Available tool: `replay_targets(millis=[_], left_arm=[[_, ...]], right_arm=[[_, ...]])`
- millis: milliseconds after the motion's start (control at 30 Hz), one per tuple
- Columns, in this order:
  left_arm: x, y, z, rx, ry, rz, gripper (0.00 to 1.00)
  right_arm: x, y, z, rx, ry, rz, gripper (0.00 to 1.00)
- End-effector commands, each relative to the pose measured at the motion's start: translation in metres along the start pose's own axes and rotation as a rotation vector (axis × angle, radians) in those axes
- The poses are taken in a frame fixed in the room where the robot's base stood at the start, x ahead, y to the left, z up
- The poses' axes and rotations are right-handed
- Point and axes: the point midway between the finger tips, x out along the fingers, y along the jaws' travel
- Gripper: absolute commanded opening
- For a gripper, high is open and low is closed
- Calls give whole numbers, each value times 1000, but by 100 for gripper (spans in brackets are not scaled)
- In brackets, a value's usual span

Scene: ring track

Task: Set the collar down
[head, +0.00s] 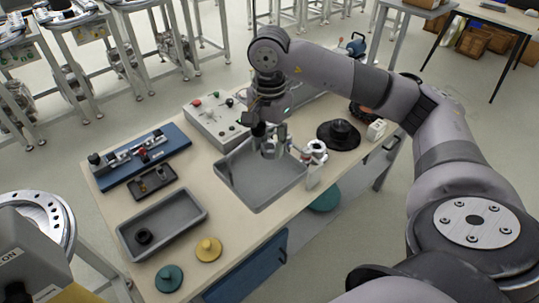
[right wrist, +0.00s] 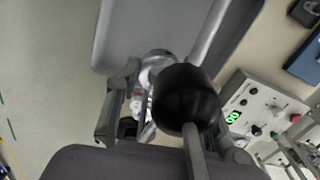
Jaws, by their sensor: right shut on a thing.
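My right gripper (head: 268,148) hangs over the right rear part of a grey tray (head: 262,195) in the middle of the table. It is shut on a small pale metallic piece, seemingly the collar, whose shape is mostly hidden by the fingers. In the right wrist view a shiny silver piece (right wrist: 155,65) shows between the fingers, against the grey tray (right wrist: 125,45). A black ball on a rod (right wrist: 187,98) covers much of that view. I cannot tell whether the held piece touches the tray. My left gripper is not in view.
A silver and white fixture (head: 314,155) stands close right of the gripper; a black hat-shaped part (head: 340,133) lies beyond. A control box (head: 215,120) stands behind the tray. Left are a blue-based fixture (head: 140,158) and another grey tray (head: 165,222). Yellow (head: 208,249) and teal (head: 169,278) knobs lie in front.

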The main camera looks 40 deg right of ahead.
Motion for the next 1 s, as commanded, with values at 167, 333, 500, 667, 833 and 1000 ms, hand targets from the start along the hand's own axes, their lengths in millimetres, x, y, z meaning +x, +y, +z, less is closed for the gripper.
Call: replay_targets(millis=[167, 333, 500, 667, 833, 1000], left_arm=[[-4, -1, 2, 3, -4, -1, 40], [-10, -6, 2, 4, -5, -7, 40], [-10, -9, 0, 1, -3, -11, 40], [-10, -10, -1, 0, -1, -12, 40], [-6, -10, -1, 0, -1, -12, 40], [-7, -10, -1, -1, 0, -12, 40]], right_arm=[[15, 1, 0, 1, 0, 3, 3], [40, 0, 0, 2, 0, 2, 3], [49, 0, 0, 1, 0, -2, 3], [49, 0, 0, 1, 0, -2, 3], [53, 0, 0, 1, 0, -1, 36], [52, 0, 0, 1, 0, -1, 47]])
